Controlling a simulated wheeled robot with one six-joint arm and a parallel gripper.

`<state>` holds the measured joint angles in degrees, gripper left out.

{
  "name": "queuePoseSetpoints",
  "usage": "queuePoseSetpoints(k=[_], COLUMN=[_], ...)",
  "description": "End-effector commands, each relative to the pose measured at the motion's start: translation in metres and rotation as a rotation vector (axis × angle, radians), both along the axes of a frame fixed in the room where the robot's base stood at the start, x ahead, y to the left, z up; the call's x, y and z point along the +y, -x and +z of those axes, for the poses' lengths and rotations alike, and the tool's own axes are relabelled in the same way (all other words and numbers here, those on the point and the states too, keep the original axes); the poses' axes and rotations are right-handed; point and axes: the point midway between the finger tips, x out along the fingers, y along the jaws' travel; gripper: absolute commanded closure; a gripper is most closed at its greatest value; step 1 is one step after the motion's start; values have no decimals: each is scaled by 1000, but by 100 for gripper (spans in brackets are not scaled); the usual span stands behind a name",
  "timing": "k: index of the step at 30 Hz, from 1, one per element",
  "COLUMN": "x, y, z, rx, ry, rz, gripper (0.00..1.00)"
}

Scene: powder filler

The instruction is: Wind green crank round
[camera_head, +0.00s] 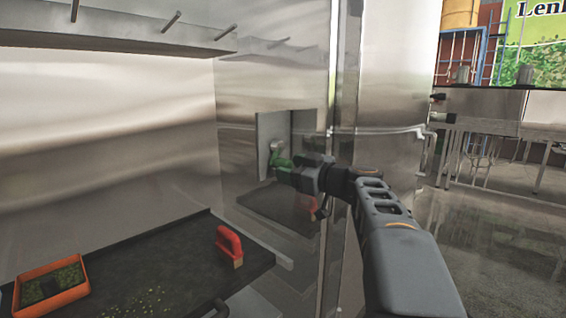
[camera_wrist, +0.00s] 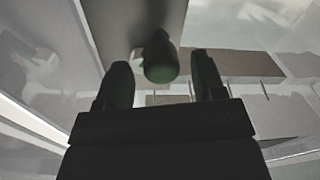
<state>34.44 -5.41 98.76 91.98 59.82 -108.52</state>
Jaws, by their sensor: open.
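The green crank (camera_head: 280,163) is on a small grey plate on the metal wall in the head view. Its round metal hub shows at the plate, and its green handle points toward my gripper. My gripper (camera_head: 300,176) is at the handle, and the arm covers part of that area. In the wrist view the green handle (camera_wrist: 160,62) lies between the two dark fingers of my gripper (camera_wrist: 162,82), with gaps on both sides. The fingers are open. In the head view I cannot tell whether a finger touches the handle.
A dark tray-like worktop (camera_head: 165,262) lies below left, with a red-handled tool (camera_head: 229,246) and an orange container (camera_head: 50,286) on it. A metal shelf edge with pegs (camera_head: 171,22) is above. A vertical metal door frame (camera_head: 338,230) stands close by my arm. Open floor lies to the right.

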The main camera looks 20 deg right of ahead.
Motion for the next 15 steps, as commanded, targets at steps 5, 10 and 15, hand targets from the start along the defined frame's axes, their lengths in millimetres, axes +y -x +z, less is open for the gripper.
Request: queuePoseSetpoints(k=[5,10,15], x=[9,13,14], y=[-19,-27,-29], z=[1,0,0], rx=[2,0,1], ry=[-3,-1,-1], rz=[1,0,-1], gripper=[37,37,37])
